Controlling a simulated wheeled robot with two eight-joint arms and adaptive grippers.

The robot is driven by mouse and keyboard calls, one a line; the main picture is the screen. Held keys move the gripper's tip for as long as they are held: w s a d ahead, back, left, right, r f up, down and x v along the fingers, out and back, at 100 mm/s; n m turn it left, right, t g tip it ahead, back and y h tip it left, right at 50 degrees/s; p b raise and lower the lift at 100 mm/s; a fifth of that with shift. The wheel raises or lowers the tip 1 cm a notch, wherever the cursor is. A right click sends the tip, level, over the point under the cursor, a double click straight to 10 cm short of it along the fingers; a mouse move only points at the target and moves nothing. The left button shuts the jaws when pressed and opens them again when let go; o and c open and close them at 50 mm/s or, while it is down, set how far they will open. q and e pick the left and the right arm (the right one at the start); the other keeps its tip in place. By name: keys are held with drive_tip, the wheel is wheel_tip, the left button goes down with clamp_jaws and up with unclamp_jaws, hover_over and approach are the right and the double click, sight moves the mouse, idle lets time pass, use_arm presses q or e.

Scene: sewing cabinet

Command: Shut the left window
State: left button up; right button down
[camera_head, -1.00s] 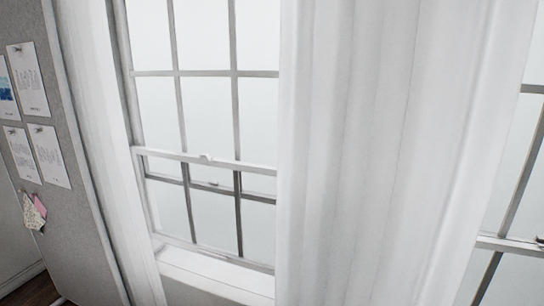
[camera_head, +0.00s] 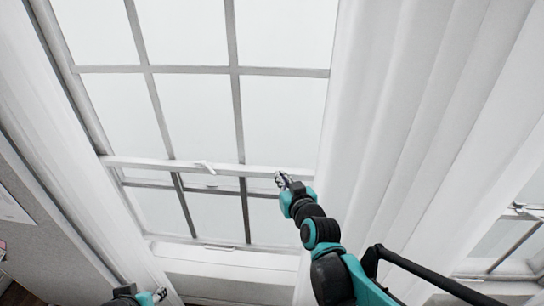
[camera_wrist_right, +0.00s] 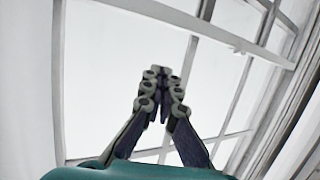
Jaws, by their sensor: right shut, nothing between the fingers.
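The left window (camera_head: 236,110) fills the middle left of the head view, a tall white frame with several panes. A horizontal rail (camera_head: 260,172) with a small latch (camera_head: 205,166) crosses it. Below are darker bars and a bottom rail (camera_head: 275,247) with a small handle (camera_head: 218,247). I cannot tell how far the sash is open. My right gripper (camera_head: 283,180) is shut and empty, in front of the rail's right end; contact is unclear. In the right wrist view its fingertips (camera_wrist_right: 163,72) are together before the panes. My left gripper (camera_head: 160,294) shows small at the bottom edge.
A white curtain (camera_head: 400,120) hangs right of the window, close to my right arm. Another curtain (camera_head: 45,130) hangs on the left. A white sill (camera_head: 215,258) runs under the window. Part of a second window (camera_head: 510,235) shows at the far right.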

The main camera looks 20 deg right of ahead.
drive_tip(key=b, duration=0.2)
hover_over(272, 171)
drive_tip(key=s, duration=0.2)
wheel_tip(272, 171, down, 2)
drive_tip(key=shift+a+f+b, duration=0.15)
drive_tip(key=shift+f+b, duration=0.15)
drive_tip(key=shift+f, duration=0.75)
drive_tip(key=shift+a+f+b, duration=0.1)
drive_tip(key=shift+f+b, duration=0.15)
drive_tip(key=shift+f, duration=0.75)
